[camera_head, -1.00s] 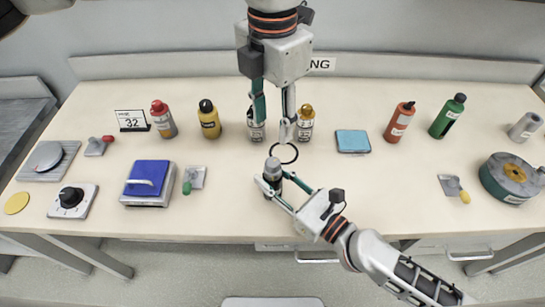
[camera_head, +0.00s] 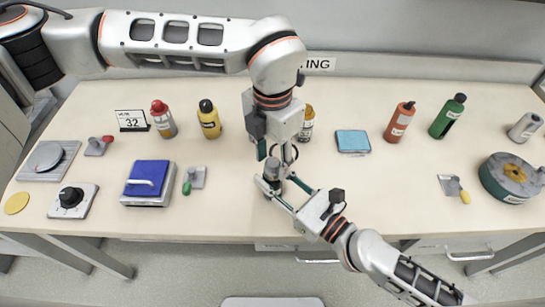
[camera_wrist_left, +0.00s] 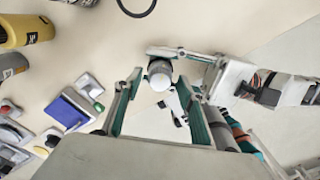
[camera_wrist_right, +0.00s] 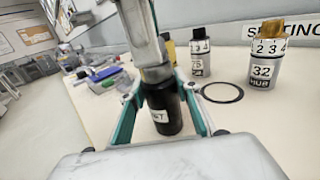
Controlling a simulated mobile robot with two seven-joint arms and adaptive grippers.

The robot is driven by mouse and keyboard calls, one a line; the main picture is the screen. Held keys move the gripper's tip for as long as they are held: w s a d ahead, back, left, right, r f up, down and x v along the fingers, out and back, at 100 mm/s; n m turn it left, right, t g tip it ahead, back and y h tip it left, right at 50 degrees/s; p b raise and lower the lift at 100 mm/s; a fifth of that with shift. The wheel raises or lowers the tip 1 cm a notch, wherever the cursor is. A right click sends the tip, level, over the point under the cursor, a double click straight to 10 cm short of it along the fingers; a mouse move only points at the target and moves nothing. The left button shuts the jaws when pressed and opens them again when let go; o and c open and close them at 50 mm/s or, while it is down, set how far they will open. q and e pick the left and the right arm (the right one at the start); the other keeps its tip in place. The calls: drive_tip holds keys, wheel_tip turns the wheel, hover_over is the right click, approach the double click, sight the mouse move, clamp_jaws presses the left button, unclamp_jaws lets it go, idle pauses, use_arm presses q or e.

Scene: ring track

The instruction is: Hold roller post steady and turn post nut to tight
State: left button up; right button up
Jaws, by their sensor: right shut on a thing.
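The roller post (camera_wrist_right: 165,112) is a dark upright cylinder with a partly hidden white label. The post nut (camera_wrist_left: 160,72) is its pale grey top. My right gripper (camera_head: 272,190) is shut on the post's body near the table's front edge. My left gripper (camera_head: 276,160) points down from above at the top of the post. In the left wrist view its fingers (camera_wrist_left: 160,85) are spread, one on each side of the nut, with gaps visible. In the right wrist view a left finger hides part of the nut. Contact between the left fingers and the nut cannot be told.
A thin black ring (camera_wrist_right: 222,92) lies behind the post. A gold-capped bottle (camera_head: 307,125) labelled 32 HUB stands further back, near another black-capped bottle (camera_wrist_right: 200,52). A blue-topped box (camera_head: 148,183) and a green-handled clamp (camera_head: 193,180) are left.

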use_arm(q)
drive_tip(key=c, duration=1.1)
drive_tip(key=shift+c, duration=0.2)
